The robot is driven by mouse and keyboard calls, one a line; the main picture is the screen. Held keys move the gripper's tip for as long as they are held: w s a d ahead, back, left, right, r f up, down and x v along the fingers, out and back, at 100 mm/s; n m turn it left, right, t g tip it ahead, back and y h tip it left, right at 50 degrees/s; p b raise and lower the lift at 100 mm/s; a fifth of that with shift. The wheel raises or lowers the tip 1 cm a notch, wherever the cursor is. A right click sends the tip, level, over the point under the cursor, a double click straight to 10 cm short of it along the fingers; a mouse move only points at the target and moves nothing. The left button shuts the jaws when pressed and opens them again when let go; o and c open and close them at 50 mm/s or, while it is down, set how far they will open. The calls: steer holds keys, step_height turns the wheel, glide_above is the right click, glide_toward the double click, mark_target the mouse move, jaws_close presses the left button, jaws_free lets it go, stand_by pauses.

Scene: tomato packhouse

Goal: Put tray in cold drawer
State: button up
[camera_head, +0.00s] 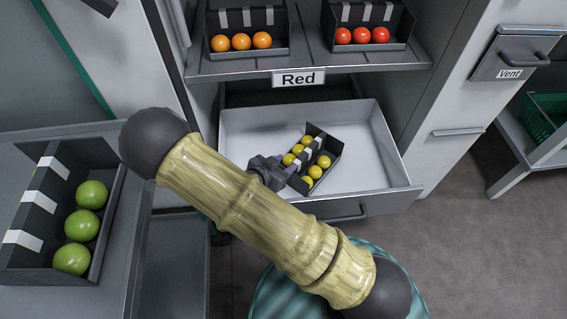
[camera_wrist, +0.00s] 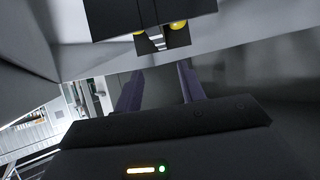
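A dark tray (camera_head: 328,171) holding several yellow tomatoes sits inside the open pale drawer (camera_head: 245,130), turned at an angle towards its right half. Whether it lies flat on the drawer floor is hard to tell. My gripper (camera_head: 291,170) is over the drawer at the tray's left side, and my arm crosses in front of the drawer's left part. In the wrist view the two fingers of my gripper (camera_wrist: 160,75) stand apart with nothing between them. The tray (camera_wrist: 115,18) shows just beyond the fingertips, with a little yellow visible.
A tray of green tomatoes (camera_head: 82,213) stands at the left. A Vent handle (camera_head: 524,58) and a green crate (camera_head: 541,122) are at the right.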

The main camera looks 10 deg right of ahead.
step_height(320, 180, up, 10)
steer(key=s+d+n+g+y, duration=0.2)
steer(key=n+g+y, duration=0.25)
steer(key=y, duration=0.45)
steer(key=s+d+r+n+g, duration=0.1)
steer(key=s+d+r+n, duration=0.3)
steer(key=s+d+r, duration=0.3)
steer(key=s+r, duration=0.1)
steer(key=s, duration=0.1)
steer(key=shift+s+d, duration=0.35)
steer(key=shift+s, duration=0.05)
steer(key=shift+n+g, duration=0.25)
